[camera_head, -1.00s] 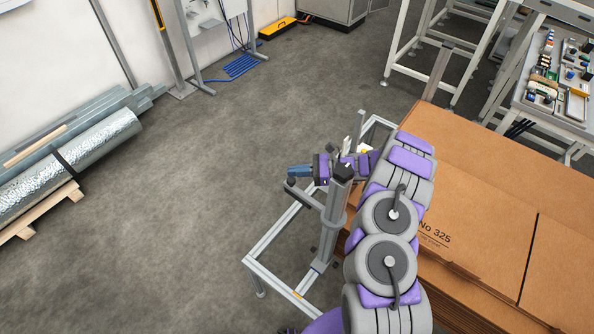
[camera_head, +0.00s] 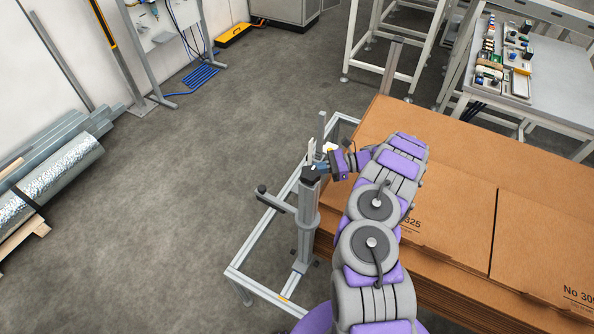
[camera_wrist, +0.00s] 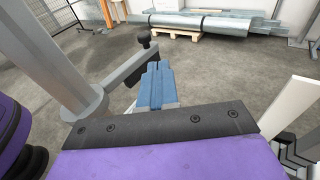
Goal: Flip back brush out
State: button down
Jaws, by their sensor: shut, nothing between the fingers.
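A grey upright post (camera_head: 307,215) stands on a metal frame. A side bar with a black knob (camera_head: 262,190) juts left from it; the knob also shows in the wrist view (camera_wrist: 144,38). I cannot make out clear bristles, so I cannot tell which part is the brush. My gripper (camera_head: 317,169) is beside and behind the post's top, partly hidden by it. Its blue fingers (camera_wrist: 155,70) are together and empty in the wrist view, to the right of the side bar. A pale upright strip (camera_head: 311,152) stands close behind the gripper.
The metal frame (camera_head: 262,290) runs along the left of a stack of brown cardboard sheets (camera_head: 450,200). A foil-wrapped roll (camera_head: 60,180) lies at the far left. Grey floor (camera_head: 170,220) is open left of the frame. A workbench with controls (camera_head: 545,110) stands back right.

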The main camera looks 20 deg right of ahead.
jog(key=shift+s+d+r, duration=0.1)
jog(key=shift+d+r, duration=0.05)
jog(key=shift+d, duration=0.75)
